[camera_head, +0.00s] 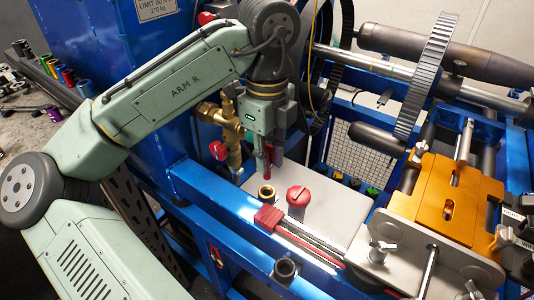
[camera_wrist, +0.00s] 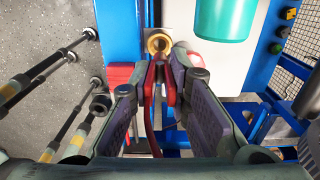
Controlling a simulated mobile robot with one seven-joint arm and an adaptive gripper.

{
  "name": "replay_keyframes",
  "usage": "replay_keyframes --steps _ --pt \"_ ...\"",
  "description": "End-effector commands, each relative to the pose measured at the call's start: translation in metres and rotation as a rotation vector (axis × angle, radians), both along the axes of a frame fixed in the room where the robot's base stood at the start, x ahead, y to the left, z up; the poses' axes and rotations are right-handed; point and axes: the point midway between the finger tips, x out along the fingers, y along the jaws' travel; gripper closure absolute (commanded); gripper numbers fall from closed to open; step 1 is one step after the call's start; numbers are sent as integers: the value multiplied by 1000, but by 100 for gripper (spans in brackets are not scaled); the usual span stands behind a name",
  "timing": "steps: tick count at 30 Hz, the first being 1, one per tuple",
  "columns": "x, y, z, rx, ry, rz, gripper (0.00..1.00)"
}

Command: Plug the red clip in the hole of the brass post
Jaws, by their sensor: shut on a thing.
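My gripper (camera_head: 266,148) is shut on the red clip (camera_head: 268,165), which points down above the brass post (camera_head: 267,191). In the head view a small gap shows between the clip's lower end and the post's round open top. In the wrist view my gripper (camera_wrist: 160,84) closes around the red clip (camera_wrist: 172,88), with its fingers covering part of it. The ring-shaped top of the brass post (camera_wrist: 159,41) shows just beyond the clip's tip. The wrist view does not show clearly whether the tip is centred on the hole.
A red knob (camera_head: 298,196) stands right of the post on a pale plate (camera_head: 338,207). A red block (camera_head: 268,217) with cables lies in front. A brass valve (camera_head: 230,128) with red handles rises at the left. An orange bracket (camera_head: 460,190) and large gear (camera_head: 428,75) stand at right.

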Motion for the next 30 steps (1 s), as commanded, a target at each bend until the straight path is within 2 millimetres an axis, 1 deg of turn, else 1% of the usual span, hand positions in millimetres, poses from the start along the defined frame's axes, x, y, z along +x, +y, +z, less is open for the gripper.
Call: replay_keyframes --steps 30 --pt "0 0 -35 0 1 -1 100"
